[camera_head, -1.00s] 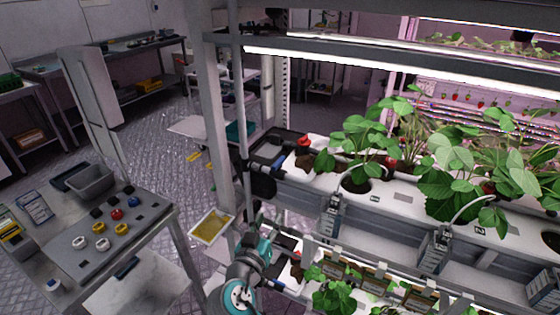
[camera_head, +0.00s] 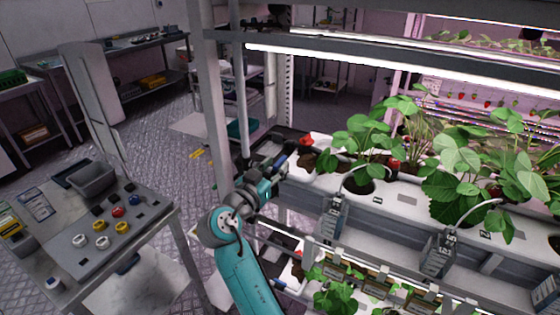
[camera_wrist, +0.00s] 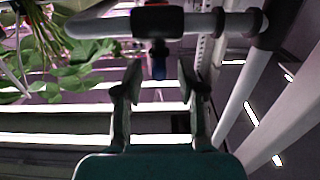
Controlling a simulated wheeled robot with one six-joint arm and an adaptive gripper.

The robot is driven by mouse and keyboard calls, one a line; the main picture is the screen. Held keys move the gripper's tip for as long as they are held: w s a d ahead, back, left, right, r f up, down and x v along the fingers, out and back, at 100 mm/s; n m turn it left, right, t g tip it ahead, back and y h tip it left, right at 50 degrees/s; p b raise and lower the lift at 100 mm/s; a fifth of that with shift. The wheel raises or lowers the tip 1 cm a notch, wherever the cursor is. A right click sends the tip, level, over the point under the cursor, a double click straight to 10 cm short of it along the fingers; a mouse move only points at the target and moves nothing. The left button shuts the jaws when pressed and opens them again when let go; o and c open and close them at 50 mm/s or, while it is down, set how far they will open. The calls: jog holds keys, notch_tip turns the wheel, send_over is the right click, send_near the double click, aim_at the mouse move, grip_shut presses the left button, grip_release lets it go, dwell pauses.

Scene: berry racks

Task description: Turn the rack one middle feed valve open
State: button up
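I cannot tell the exact depth between fingertips and handle. My arm partly hides the pipework there.
Strawberry plants (camera_head: 365,140) fill the white trough (camera_head: 400,196) to the right. A grey upright post (camera_head: 216,120) stands close left of my arm. A bench (camera_head: 150,219) with coloured caps is at left.

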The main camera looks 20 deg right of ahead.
aim_at(280, 160)
jog(key=shift+x, duration=1.65)
grip_shut()
